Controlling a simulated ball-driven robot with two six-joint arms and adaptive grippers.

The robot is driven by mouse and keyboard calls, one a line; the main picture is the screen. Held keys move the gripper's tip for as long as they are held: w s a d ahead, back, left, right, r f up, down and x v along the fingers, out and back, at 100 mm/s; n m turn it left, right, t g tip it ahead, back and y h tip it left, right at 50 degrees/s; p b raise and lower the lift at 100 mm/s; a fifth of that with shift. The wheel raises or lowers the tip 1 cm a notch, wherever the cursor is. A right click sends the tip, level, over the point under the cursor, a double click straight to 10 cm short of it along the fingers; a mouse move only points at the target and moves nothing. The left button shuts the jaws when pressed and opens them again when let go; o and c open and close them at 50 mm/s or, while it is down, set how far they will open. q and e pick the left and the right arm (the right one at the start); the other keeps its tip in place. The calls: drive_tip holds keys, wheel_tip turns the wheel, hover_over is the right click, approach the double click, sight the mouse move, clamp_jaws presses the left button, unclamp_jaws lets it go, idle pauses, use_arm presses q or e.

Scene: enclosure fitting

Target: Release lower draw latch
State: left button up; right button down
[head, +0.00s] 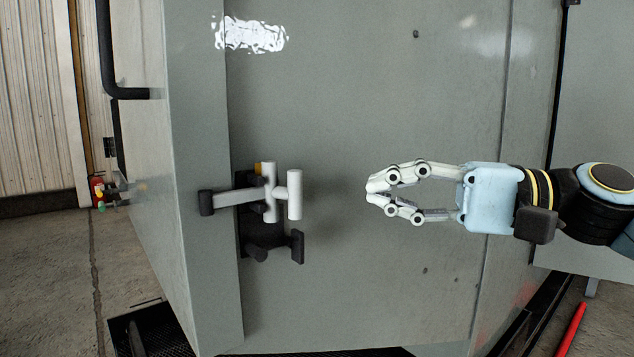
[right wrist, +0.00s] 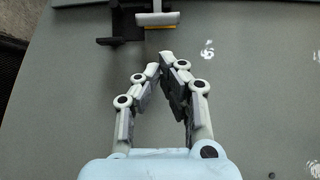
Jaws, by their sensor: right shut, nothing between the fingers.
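The lower draw latch (head: 268,193) sits on the grey enclosure near its left front edge. It has a pale arm reaching left to a dark end piece, a light T-shaped handle (head: 294,195), and a black base with a black lever (head: 297,247) below. A bit of yellow shows behind the handle. My right gripper (head: 370,191) is shut and empty, to the right of the handle and apart from it, pointing left. In the right wrist view, the fingertips (right wrist: 168,62) meet below the latch (right wrist: 155,20), which is cut off at the top edge. My left gripper is out of view.
The grey enclosure face (head: 400,100) fills most of the head view, with free room between gripper and latch. A black bar handle (head: 107,60) is on the left side. A red bar (head: 570,332) is at lower right. Concrete floor (head: 60,270) shows at lower left.

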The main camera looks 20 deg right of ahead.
sight(256, 197)
drive_tip(key=shift+p+x, duration=1.3)
drive_tip(key=shift+x, duration=2.95)
drive_tip(key=shift+d, duration=0.1)
